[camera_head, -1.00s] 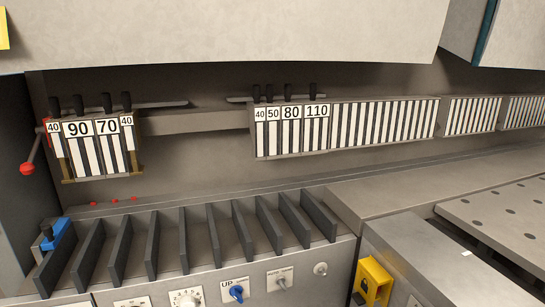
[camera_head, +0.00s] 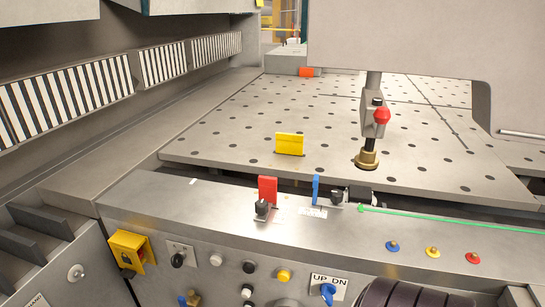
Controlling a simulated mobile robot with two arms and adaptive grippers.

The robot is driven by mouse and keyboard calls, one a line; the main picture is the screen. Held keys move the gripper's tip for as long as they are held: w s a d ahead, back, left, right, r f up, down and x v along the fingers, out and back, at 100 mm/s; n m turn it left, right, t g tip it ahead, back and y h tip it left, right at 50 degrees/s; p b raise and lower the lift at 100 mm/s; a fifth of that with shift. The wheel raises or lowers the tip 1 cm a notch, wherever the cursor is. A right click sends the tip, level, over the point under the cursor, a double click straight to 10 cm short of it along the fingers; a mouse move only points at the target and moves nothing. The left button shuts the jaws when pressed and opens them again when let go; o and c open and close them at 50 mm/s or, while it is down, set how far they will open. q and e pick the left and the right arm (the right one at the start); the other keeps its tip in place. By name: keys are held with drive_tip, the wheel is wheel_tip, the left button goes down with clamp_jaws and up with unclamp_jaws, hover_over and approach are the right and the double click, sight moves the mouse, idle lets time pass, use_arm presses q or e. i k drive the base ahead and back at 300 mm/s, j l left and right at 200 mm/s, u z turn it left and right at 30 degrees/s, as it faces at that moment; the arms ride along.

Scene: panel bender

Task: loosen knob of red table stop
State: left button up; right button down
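The red table stop (camera_head: 268,187) is a small upright red plate on the grey front ledge of the machine, near the middle of the head view. A black knob (camera_head: 262,208) sits at its lower front, slightly left. Whether the knob is tight or loose cannot be seen. A blue stop plate (camera_head: 316,188) stands to the right, with its own black knob (camera_head: 337,198) beside it. Neither of my grippers shows in the view.
Behind the ledge (camera_head: 150,200) lies a perforated table with a yellow block (camera_head: 289,144) and a clamp with a red knob (camera_head: 381,116). A yellow lock box (camera_head: 131,252) and several buttons line the front panel. A green line runs right along the ledge.

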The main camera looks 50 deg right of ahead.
sight(261, 206)
drive_tip(key=z, duration=1.6)
